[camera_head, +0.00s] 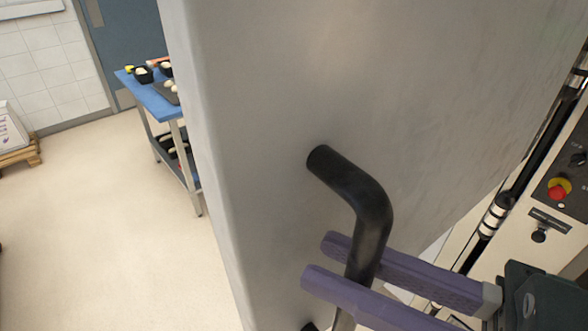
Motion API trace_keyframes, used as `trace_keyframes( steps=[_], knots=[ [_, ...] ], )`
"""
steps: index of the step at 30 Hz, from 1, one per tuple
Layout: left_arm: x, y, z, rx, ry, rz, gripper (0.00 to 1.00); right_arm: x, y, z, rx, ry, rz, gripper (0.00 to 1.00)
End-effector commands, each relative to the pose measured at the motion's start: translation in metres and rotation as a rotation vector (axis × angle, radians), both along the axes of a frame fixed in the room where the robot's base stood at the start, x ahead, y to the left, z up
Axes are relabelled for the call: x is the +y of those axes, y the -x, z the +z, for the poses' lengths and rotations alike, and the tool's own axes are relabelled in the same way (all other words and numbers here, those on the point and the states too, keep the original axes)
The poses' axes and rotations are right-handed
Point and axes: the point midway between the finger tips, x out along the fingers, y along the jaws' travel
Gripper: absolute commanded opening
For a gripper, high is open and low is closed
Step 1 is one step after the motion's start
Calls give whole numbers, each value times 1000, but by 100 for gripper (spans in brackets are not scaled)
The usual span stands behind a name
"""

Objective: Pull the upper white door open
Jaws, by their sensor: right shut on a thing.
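The upper white door (270,90) fills the middle of the head view as a large pale grey-white panel. Its face stands at an angle to the control panel at the right. A bent black handle (372,205) sticks out from the door's face. My right gripper (320,259) comes in from the lower right. Its two purple fingers lie on either side of the handle's lower straight part and are shut on it. The handle's lower end is partly hidden by the near finger. My left gripper is not in view.
A control panel (566,190) with a red and yellow button is at the right edge. A blue-topped table (153,103) with small black containers stands behind the door at the left. A box on a wooden pallet (20,156) is at the far left. The floor (100,240) between is clear.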

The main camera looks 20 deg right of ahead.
Motion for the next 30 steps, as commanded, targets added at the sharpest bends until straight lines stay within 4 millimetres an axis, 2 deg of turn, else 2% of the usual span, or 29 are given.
trace_keyframes(
  steps=[3, 4, 7, 20, 26, 30],
  knots=[
    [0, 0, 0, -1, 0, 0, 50, 0, 0, 1, -4, -2, 0, 0],
    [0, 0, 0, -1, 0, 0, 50, 0, 0, 1, -4, -2, 0, 23],
    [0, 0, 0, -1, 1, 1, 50, 0, -1, 1, -3, -1, 0, 34],
    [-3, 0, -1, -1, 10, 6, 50, -2, 1, -1, 1, 1, -1, 34],
    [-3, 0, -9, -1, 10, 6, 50, -17, 17, -4, 5, 2, 0, 34],
    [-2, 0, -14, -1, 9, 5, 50, -34, 34, -4, 6, 2, 1, 34]
  ],
)
